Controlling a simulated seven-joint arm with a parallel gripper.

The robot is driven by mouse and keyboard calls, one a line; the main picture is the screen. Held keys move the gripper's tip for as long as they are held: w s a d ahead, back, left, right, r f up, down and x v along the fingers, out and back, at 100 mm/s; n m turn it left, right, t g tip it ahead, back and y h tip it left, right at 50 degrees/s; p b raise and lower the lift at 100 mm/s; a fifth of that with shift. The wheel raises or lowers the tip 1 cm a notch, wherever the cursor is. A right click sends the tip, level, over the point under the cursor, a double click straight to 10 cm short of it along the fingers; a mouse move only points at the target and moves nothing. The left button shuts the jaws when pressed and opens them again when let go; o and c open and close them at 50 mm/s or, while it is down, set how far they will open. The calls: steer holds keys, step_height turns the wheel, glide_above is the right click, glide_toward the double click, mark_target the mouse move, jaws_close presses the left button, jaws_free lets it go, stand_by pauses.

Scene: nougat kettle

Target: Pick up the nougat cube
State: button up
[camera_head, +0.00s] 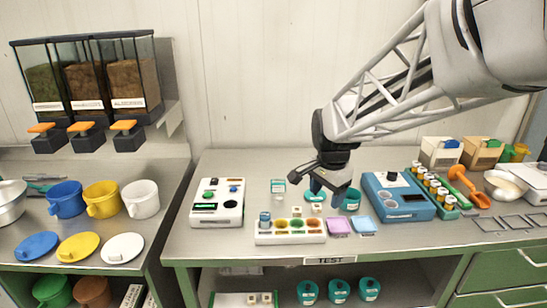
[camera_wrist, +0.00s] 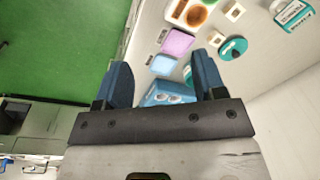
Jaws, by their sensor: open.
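Small cream cubes, likely the nougat, stand on the steel table. In the head view one cream cube (camera_head: 296,211) is behind the white tray with coloured wells, and another (camera_head: 316,208) is just to its right. Two cream cubes also show in the wrist view, one (camera_wrist: 216,39) near the teal-lidded jar and one (camera_wrist: 235,11) farther up. My gripper (camera_head: 328,193) is above the table's middle, near the teal jars, with its blue fingers apart. In the wrist view my gripper (camera_wrist: 163,78) is open and empty, with the cubes above and right of its fingers.
A teal jar (camera_head: 352,199) is close to my fingers. A blue machine (camera_head: 398,196) stands right, a white one (camera_head: 217,203) left.

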steer(key=w+a+f+m, duration=0.2)
steer(key=w+f+m, duration=0.25)
steer(key=w, duration=0.65)
steer(key=m+g, duration=0.1)
steer(key=m, duration=0.3)
glide_above(299, 209)
steer(key=shift+n, duration=0.25)
steer(key=f, duration=0.7)
steer(key=shift+w+f, duration=0.1)
steer(key=shift+w, duration=0.15)
steer(key=shift+f, duration=1.3)
steer(key=shift+s, duration=0.1)
steer(key=shift+s+f, duration=0.15)
steer(key=shift+f, duration=2.45)
